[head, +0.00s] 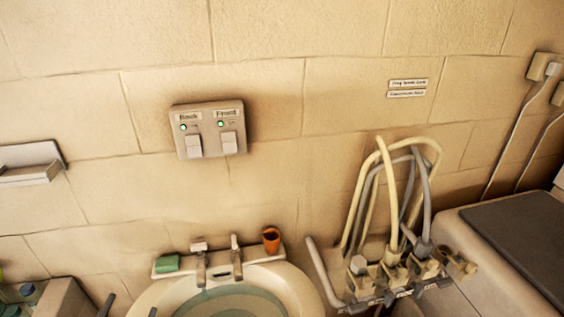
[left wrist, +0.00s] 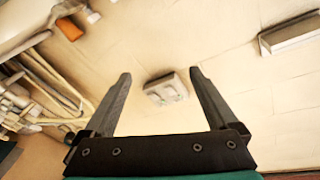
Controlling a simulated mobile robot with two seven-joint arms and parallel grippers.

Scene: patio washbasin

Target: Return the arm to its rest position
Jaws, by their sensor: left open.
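My left gripper shows in the left wrist view (left wrist: 160,73) with its two dark fingers spread apart and nothing between them. In the head view only its fingertips (head: 129,308) show at the bottom edge, left of the washbasin. My right gripper is not in view.
The washbasin (head: 290,285) has taps (head: 237,258), a green block (head: 167,264) and an orange cup (head: 271,240) on its rim. A hose rack (head: 395,270) stands to its right. A wall shelf (head: 30,165) is at left. The wall around the panel is clear.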

